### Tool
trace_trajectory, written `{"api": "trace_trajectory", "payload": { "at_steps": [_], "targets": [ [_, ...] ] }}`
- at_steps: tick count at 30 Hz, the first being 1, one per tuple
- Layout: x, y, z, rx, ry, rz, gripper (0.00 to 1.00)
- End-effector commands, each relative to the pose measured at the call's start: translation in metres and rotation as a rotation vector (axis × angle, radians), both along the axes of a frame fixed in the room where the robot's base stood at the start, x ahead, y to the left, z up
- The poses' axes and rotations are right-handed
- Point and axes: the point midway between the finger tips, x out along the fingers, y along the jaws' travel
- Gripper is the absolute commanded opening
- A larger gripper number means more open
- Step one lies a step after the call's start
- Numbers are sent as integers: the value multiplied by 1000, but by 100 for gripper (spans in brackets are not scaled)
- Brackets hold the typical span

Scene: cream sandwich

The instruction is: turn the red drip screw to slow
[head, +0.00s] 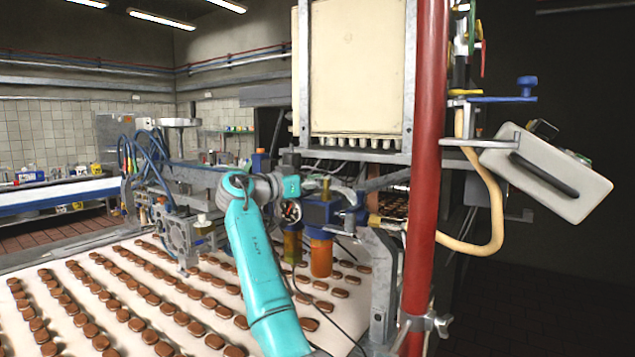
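The red drip screw cannot be made out. The unit in the middle of the head view has a blue-topped housing (318,212) with an orange bowl (321,257) under it. A smaller olive bowl (291,247) and a round gauge (291,211) sit just left of it. My turquoise arm rises from the bottom and bends right at its elbow towards the top of this unit. The wrist end is small and mixes with the fittings there. My gripper's fingers cannot be told apart from them, nor whether they touch anything.
A white conveyor belt (60,270) with rows of brown biscuits runs below and left. A red post (428,170) and a grey bracket (383,280) stand right of the unit. A cream cabinet (357,70) is above. A tilted pale box (545,172) hangs at right.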

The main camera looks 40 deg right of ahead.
Motion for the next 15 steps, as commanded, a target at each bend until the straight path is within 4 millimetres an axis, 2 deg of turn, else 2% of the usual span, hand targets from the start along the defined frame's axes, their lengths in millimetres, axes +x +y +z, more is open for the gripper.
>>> {"api": "trace_trajectory", "payload": {
  "at_steps": [2,6,15],
  "targets": [
    [0,0,0,0,0,0,33],
    [0,0,0,0,0,0,0],
    [0,-1,-1,4,-1,43,0]
  ]
}}
